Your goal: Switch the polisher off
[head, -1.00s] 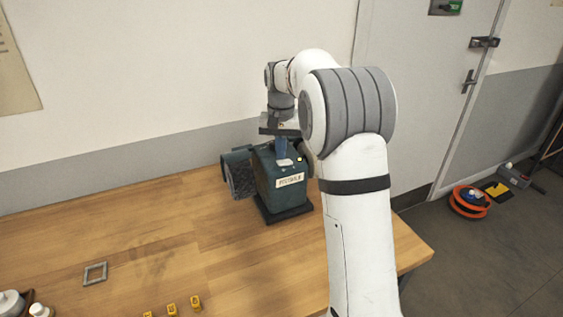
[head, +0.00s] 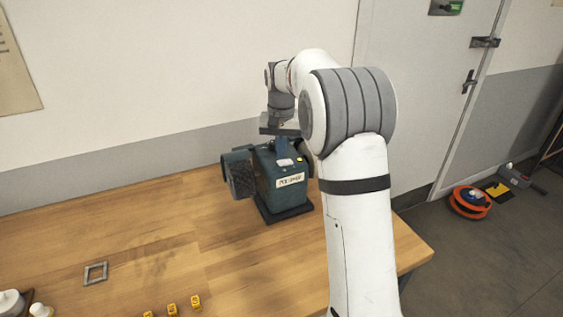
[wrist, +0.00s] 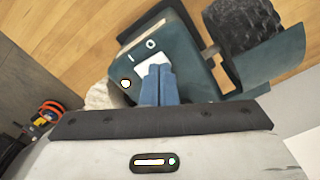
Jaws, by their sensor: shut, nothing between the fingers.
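The polisher (head: 288,196) is a dark teal machine on a black base, standing on the wooden bench with a label on its front. A dark bristly wheel (wrist: 237,25) sits at its side under a teal guard. Its white switch (wrist: 153,60) is on top, with I and O marks beside it; the fingers partly hide it. A yellow light (wrist: 126,84) shows near the switch. My gripper (wrist: 159,68) has its blue fingers shut and empty, tips over the switch; I cannot tell whether they touch it. In the head view my gripper is just above the polisher's top.
The wooden bench (head: 150,240) is mostly clear left of the polisher. A grey square frame (head: 95,272) and several yellow numbered tags (head: 172,309) lie on it. A wall stands behind. An orange cable reel (head: 470,202) is on the floor at right.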

